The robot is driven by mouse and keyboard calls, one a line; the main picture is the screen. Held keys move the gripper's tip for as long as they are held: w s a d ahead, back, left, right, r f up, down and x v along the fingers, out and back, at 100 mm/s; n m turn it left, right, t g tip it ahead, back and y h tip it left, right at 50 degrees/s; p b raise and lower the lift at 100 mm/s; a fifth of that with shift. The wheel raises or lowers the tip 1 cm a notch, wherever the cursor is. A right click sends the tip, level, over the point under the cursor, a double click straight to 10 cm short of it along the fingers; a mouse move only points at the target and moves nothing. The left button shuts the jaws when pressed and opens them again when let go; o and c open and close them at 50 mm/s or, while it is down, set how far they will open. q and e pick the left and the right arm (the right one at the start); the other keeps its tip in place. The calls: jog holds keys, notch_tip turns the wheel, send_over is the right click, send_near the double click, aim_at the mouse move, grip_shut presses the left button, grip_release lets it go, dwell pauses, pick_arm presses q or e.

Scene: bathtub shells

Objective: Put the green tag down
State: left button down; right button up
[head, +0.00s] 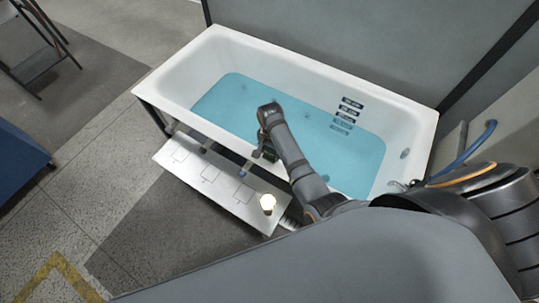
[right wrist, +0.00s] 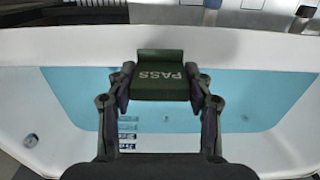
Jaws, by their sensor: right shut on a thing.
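The green tag (right wrist: 160,76) is a dark green piece marked PASS, seen upside down in the right wrist view. My right gripper (right wrist: 158,92) is shut on it, with one finger at each side. In the head view the right gripper (head: 264,150) holds the tag (head: 272,155) near the tub's near rim, partly hidden by my arm. In the right wrist view the tag overlaps the white rim and the blue water; its height above them is hard to tell. My left gripper is not in view.
A white bathtub (head: 300,62) holds blue water (head: 235,100). In front of it runs a low white bench (head: 190,168) with outlined rectangles, largely bare. Depth labels (head: 346,112) mark the tub's inner wall.

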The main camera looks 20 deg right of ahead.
aim_at(269, 156)
jog(key=shift+w+a+f, duration=0.1)
jog(key=shift+w+f, duration=0.05)
jog(key=shift+f, duration=1.55)
jog(key=shift+f, duration=0.15)
jog(key=o, duration=1.2)
jog(key=shift+c, duration=0.2)
jog(key=shift+r, duration=0.35)
notch_tip(269, 156, up, 12)
jog(key=shift+f+b, duration=0.15)
jog(key=shift+b, duration=0.25)
jog(key=shift+f, duration=0.1)
